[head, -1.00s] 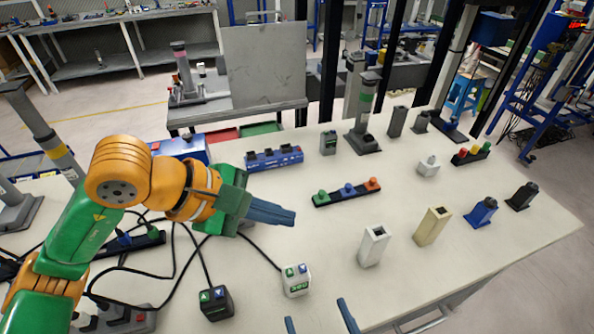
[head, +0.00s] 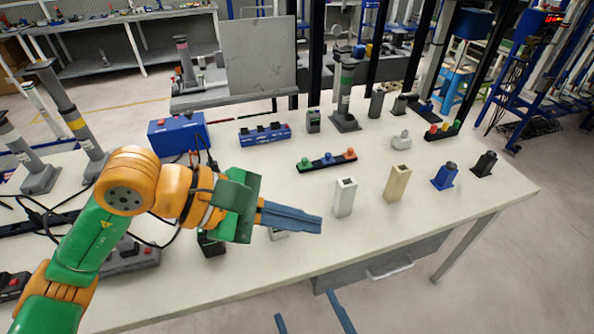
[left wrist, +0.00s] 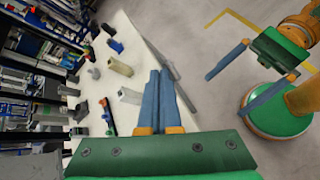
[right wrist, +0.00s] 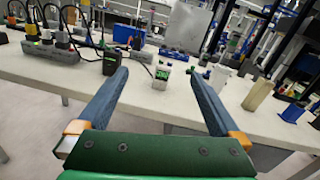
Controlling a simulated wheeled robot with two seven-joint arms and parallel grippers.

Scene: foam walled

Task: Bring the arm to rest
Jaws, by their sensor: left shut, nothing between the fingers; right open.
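My left gripper (head: 319,222) is shut and empty, held out above the table's front part with its fingers pointing right. Its closed fingers also show in the left wrist view (left wrist: 160,72). My right gripper (head: 303,303) shows only its finger ends at the bottom of the head view, in front of the table's front edge. It is open and empty, its fingers wide apart in the right wrist view (right wrist: 159,70). The left wrist view also shows the right gripper (left wrist: 225,91) over the floor, clear of the table.
The white table (head: 290,262) carries a white holder (head: 344,197), a beige holder (head: 397,183), a blue block (head: 445,176) and a button strip (head: 327,162). My left gripper partly hides a small white button box, seen fully in the right wrist view (right wrist: 161,76). Floor in front is clear.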

